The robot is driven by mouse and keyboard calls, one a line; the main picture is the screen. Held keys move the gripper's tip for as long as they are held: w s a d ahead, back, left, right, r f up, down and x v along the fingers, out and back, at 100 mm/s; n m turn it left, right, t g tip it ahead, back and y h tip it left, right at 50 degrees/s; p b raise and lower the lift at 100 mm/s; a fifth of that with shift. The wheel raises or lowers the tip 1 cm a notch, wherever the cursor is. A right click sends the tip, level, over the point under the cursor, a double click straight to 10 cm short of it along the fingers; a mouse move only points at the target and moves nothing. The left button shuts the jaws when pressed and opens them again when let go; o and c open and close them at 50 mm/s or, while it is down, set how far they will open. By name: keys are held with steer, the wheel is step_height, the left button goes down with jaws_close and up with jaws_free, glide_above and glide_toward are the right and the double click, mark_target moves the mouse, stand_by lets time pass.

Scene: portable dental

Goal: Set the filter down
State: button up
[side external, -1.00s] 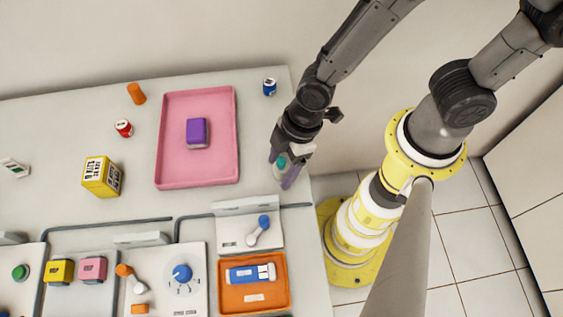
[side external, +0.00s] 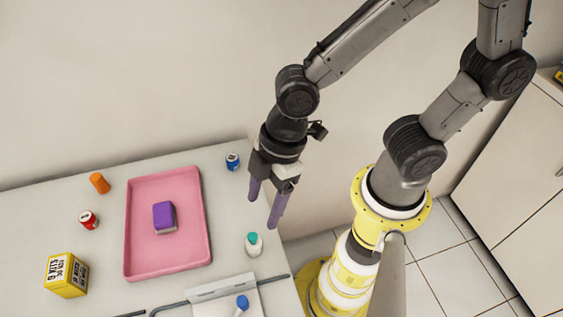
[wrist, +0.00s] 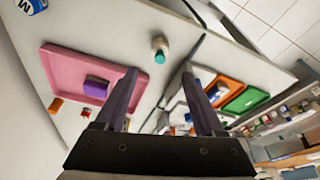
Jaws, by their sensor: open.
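A small white container with a teal cap, which looks to be the filter (side external: 254,249), stands upright on the grey table near its right edge. It also shows in the wrist view (wrist: 159,43), lying in line with the gap between my fingers. My gripper (side external: 263,210) is open and empty, raised above the table and apart from the container. Its two purple fingers also show in the wrist view (wrist: 159,75), spread with nothing between them.
A pink tray (side external: 137,230) holding a purple block (side external: 164,217) lies left of the container. A blue can (side external: 233,161) stands behind it. A red can (side external: 88,220), an orange cylinder (side external: 99,183) and a yellow box (side external: 66,274) stand farther left.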

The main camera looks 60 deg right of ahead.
steer(key=s+d+r+m+t+h, duration=0.1)
steer(key=s+d+r+m+t, duration=0.1)
steer(key=d+r+m, duration=0.4)
steer(key=s+d+r+m+t+h, duration=0.1)
steer(key=d+r+m, duration=0.5)
steer(key=d, duration=0.7)
steer(key=shift+s+d+r+t+h, duration=0.2)
steer(key=shift+s+r+t+h, duration=0.25)
steer(key=shift+r, duration=0.25)
steer(key=shift+w, duration=0.1)
